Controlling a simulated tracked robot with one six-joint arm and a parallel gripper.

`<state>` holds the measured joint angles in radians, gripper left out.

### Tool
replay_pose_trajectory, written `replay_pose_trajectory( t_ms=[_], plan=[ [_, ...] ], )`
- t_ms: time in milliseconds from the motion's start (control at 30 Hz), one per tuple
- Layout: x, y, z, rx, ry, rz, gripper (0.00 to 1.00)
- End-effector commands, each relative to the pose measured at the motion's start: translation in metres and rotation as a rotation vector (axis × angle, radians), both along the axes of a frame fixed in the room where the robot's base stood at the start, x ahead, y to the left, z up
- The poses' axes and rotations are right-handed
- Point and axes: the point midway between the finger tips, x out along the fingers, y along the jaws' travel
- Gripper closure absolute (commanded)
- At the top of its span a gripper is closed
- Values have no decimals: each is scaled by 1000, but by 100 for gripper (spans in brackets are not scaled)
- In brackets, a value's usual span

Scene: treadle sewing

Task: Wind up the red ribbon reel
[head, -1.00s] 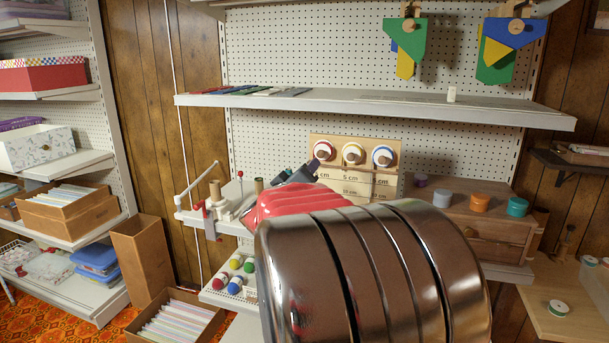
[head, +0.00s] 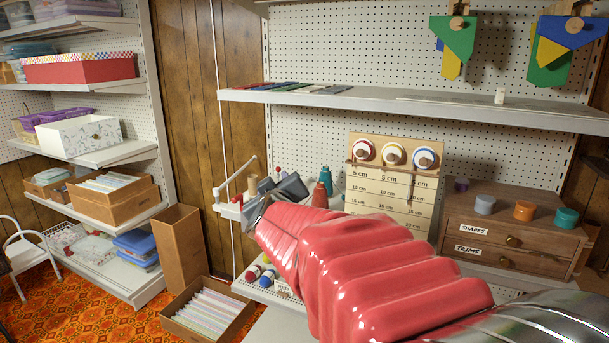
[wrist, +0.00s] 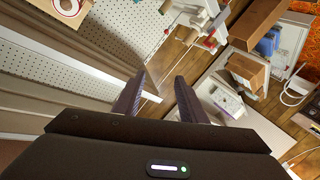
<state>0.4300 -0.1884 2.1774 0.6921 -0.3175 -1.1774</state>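The red ribbon reel (head: 363,150) is a white disc with a red rim and a wooden knob. It is the leftmost of three reels at the top of an upright wooden measuring board (head: 393,180) marked in cm. A red-ringed reel also shows at the upper left edge of the wrist view (wrist: 68,7), cut off by the frame. My gripper (head: 268,195) is left of the board and lower than the reel, partly hidden by my red-sleeved arm. In the wrist view my gripper (wrist: 160,80) has its two dark fingers apart with nothing between them.
Yellow-rimmed (head: 393,156) and blue-rimmed (head: 425,159) reels sit beside the red one. A shelf (head: 400,103) runs above them. A wooden drawer box (head: 510,225) stands to the right. A white clamp stand (head: 235,205) and a teal spool (head: 325,178) are near my gripper.

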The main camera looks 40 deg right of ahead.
Motion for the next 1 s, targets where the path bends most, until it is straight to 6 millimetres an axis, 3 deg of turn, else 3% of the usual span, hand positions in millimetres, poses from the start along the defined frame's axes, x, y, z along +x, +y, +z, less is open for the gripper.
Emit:
replay_pose_trajectory(
  t_ms=[33, 100, 267, 400, 500, 700, 900, 1000],
  plan=[
    [2, 30, -2, 46, 5, 70, 62],
    [1, 68, -11, 119, 26, 154, 62],
    [-18, 148, -36, 282, 111, 308, 62],
    [-51, 208, -63, 418, 222, 395, 62],
    [-83, 241, -85, 503, 316, 420, 62],
    [-158, 282, -127, 633, 519, 389, 62],
    [-220, 291, -157, 696, 664, 292, 62],
    [-234, 292, -163, 706, 694, 261, 62]
  ],
)
